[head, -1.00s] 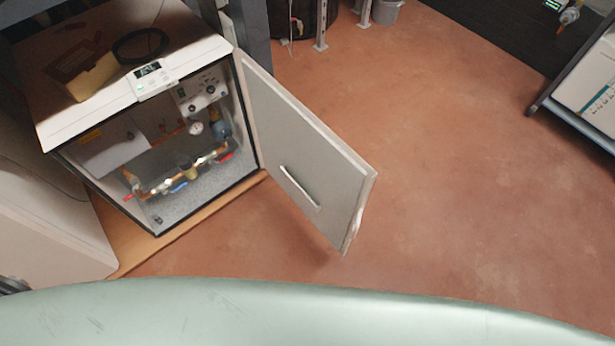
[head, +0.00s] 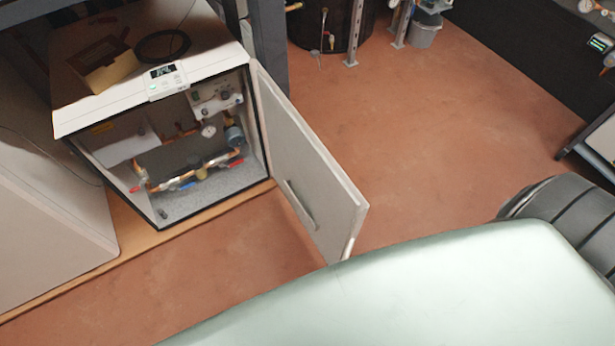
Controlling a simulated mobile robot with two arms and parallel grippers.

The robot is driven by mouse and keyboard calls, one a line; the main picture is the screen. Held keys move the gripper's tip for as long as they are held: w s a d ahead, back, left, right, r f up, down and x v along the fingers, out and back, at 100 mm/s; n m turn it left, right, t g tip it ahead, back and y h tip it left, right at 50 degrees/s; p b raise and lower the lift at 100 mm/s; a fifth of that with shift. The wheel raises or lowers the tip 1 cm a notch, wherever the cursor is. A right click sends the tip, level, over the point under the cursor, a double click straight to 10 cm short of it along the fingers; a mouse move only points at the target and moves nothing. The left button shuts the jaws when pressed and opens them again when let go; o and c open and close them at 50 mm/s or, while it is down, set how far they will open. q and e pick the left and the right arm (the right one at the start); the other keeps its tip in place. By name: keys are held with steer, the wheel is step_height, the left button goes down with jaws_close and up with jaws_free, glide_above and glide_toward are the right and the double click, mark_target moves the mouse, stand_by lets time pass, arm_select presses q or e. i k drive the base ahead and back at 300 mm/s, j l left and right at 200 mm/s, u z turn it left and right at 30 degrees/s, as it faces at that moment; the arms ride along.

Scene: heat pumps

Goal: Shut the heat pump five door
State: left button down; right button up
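A white heat pump cabinet (head: 187,215) stands at the left in the head view, with pipes, valves and a gauge showing inside. Its grey door (head: 305,160) is hinged on the cabinet's right side and stands wide open. A bar handle (head: 300,204) is on the door face toward me. The lower tip of the door is close to the edge of my pale green body in the picture; I cannot tell whether they touch. No number shows on the cabinet. Neither of my grippers is in view.
A control unit (head: 167,82), an open cardboard box (head: 103,63) and a black cable coil (head: 162,45) are on the cabinet top. Another white cabinet (head: 50,215) stands at the left. A grey bucket (head: 425,32) is at the back. The red floor (head: 430,130) right of the door is clear.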

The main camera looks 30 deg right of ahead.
mark_target(338, 210)
steer(key=k+l+u, duration=0.1)
steer(key=l, duration=0.3)
steer(key=l+u, duration=0.15)
steer(key=l, duration=0.25)
steer(key=k+l+u, duration=0.1)
steer(key=l, duration=0.3)
steer(key=k+l+u, duration=0.15)
steer(key=l, duration=0.2)
steer(key=k+l+u, duration=0.1)
steer(key=l, duration=0.25)
steer(key=k, duration=0.1)
